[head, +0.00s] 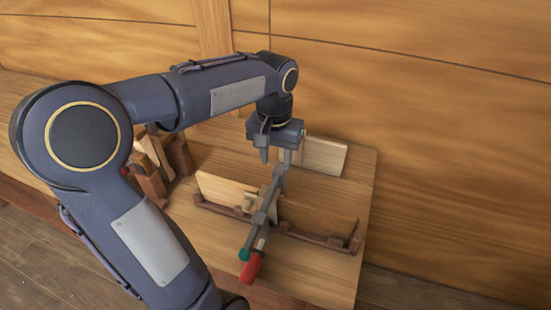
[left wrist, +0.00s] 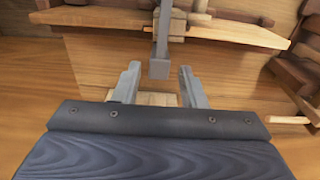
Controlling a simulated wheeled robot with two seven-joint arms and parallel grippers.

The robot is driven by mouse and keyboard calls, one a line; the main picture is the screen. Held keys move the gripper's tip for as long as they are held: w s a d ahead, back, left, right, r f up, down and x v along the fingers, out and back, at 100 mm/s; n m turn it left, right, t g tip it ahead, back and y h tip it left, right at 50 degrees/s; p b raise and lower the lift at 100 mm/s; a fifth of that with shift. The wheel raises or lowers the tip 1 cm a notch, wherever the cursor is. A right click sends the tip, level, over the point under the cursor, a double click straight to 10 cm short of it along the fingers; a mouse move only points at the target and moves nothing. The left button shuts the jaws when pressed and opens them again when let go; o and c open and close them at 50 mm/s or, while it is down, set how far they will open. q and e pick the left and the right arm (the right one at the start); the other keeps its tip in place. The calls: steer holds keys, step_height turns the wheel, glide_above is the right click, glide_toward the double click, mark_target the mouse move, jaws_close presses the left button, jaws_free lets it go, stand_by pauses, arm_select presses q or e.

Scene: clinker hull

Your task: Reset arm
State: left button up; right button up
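My left gripper (head: 275,156) points down over the wooden bench, above the far end of a bar clamp (head: 271,205). In the left wrist view the two fingers of my left gripper (left wrist: 160,80) stand apart with a gap between them. The grey end of the clamp bar (left wrist: 160,66) shows in line with that gap, and no contact with the fingers is visible. The clamp has a red handle (head: 250,269) and a green end piece (head: 244,254) at its near end. It lies across upright boards. My right gripper is in neither view.
A pale block (head: 322,156) stands behind. Several wooden pieces (head: 152,165) stand at left, partly behind my arm. A planked wall (head: 430,130) rises close behind.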

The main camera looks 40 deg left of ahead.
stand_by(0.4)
arm_select(q)
steer(key=shift+s+d, duration=0.2)
steer(key=shift+s, duration=0.15)
steer(key=s+d+f+m+t+h, duration=0.1)
steer(key=s+d+f+t+h, duration=0.1)
steer(key=s+d, duration=0.3)
steer(key=s+d+f+m+t+h, duration=0.1)
steer(key=s+d+f+t+h, duration=0.1)
steer(key=s+d, duration=0.3)
steer(key=s+t, duration=0.1)
steer(key=s, duration=0.3)
steer(key=shift+s+d, duration=0.15)
steer(key=shift+d, duration=0.15)
steer(key=shift+s, duration=0.1)
